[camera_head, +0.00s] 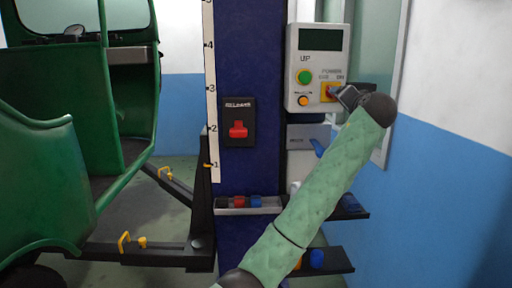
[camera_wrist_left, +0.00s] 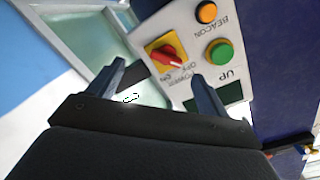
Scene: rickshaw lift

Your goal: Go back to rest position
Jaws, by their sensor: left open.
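My left gripper (camera_head: 346,97) is at the right edge of the white control panel (camera_head: 291,68), by the yellow power switch plate (camera_head: 324,97). In the left wrist view my left gripper (camera_wrist_left: 157,69) is open and empty, its two fingers pointing toward the panel. The red power knob (camera_wrist_left: 170,54) shows beyond and between the fingertips; I cannot tell whether they touch it. The green UP button (camera_wrist_left: 219,53) and orange beacon button (camera_wrist_left: 206,12) are beside it. My right gripper is in neither view.
A dark blue lift column (camera_head: 248,65) stands mid-view with a red switch (camera_head: 238,129). A green rickshaw (camera_head: 40,185) is at the left, by black lift arms (camera_head: 165,250). Shelves (camera_head: 345,213) sit below the panel, behind my arm. A blue and white wall (camera_head: 440,170) is at the right.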

